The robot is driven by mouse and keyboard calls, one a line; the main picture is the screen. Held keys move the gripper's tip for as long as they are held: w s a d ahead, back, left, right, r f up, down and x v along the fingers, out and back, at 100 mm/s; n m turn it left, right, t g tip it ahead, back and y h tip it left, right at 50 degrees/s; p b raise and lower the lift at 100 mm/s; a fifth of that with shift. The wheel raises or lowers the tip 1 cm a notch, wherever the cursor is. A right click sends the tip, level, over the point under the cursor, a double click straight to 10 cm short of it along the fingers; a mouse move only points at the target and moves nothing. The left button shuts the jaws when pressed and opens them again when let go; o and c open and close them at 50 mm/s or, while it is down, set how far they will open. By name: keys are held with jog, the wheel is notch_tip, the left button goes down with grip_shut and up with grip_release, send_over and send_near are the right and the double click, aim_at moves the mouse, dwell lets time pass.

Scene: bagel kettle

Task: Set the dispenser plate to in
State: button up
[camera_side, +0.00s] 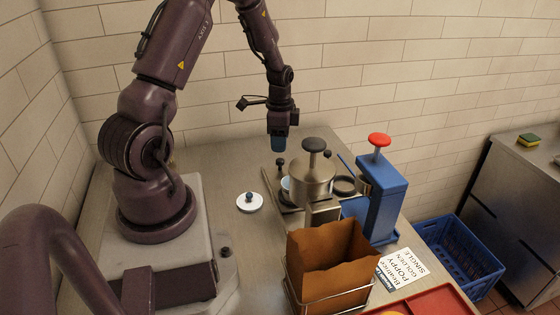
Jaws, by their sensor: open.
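A steel cylinder unit (312,178) with a black knob (314,145) on top stands below and right of my gripper. A flat metal piece with a small black knob (280,162) lies at its left side. A blue upright unit (388,200) with a red knob (379,140) stands to the right. I cannot tell which part is the dispenser plate or its position.
A brown paper bag (330,262) in a wire holder stands in front of the steel unit. A white round lid (249,202) lies to the left. A printed card (402,268) and red tray (440,303) are front right. A blue crate (458,255) stands beyond the counter's right edge.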

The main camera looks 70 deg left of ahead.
aim_at(280, 160)
notch_tip(280, 160, down, 7)
jog(key=shift+f, duration=0.15)
jog(key=shift+d, duration=0.1)
grip_shut()
